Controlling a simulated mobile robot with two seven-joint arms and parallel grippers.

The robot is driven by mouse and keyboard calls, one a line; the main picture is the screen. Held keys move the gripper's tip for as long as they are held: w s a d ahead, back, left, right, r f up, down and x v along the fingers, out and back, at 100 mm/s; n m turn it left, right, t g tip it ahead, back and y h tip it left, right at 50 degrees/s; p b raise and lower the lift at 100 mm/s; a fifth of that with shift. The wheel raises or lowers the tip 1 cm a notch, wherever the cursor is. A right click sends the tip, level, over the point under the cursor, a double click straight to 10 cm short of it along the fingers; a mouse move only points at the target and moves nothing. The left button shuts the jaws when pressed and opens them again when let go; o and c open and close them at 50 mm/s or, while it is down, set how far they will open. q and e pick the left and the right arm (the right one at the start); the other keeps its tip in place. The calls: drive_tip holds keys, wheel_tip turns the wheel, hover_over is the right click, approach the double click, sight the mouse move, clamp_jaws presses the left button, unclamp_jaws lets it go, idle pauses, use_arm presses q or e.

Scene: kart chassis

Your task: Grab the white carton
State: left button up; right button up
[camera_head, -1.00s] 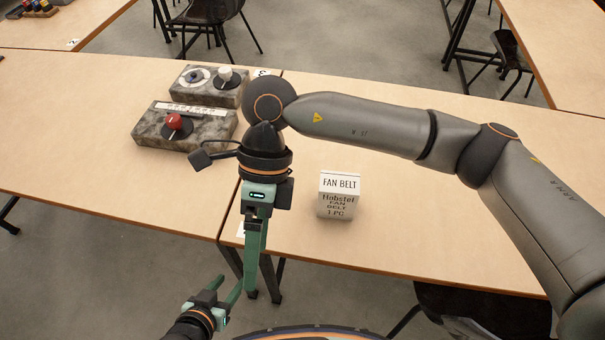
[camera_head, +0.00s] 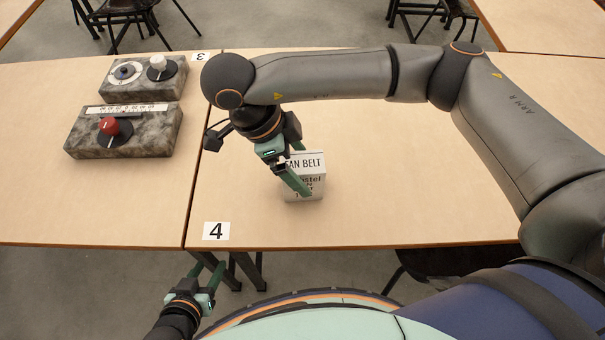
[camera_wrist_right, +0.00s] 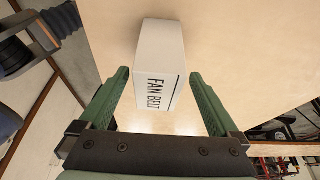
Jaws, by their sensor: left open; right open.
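The white carton (camera_head: 313,168), marked FAN BELT, stands upright on the wooden table (camera_head: 400,200). In the head view my right gripper (camera_head: 303,186) is in front of it and hides part of its left side. In the right wrist view the carton (camera_wrist_right: 161,62) lies ahead, between the lines of the two green fingers of my right gripper (camera_wrist_right: 162,82). These fingers are open and spread wider than the carton, with nothing gripped. My left gripper (camera_head: 210,276) is open and empty, low in front of the table's near edge.
Two stone-look control boxes, one with a red knob (camera_head: 109,126) and one with a white knob (camera_head: 156,63), sit on the left table. A label 4 (camera_head: 216,231) lies near the front edge. The table right of the carton is clear.

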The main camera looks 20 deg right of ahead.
drive_tip(key=x, duration=0.4)
drive_tip(key=shift+s+d+f, duration=0.15)
drive_tip(key=shift+d+f, duration=0.05)
drive_tip(key=shift+f, duration=0.15)
clamp_jaws()
idle(0.5)
drive_tip(key=shift+r, duration=0.1)
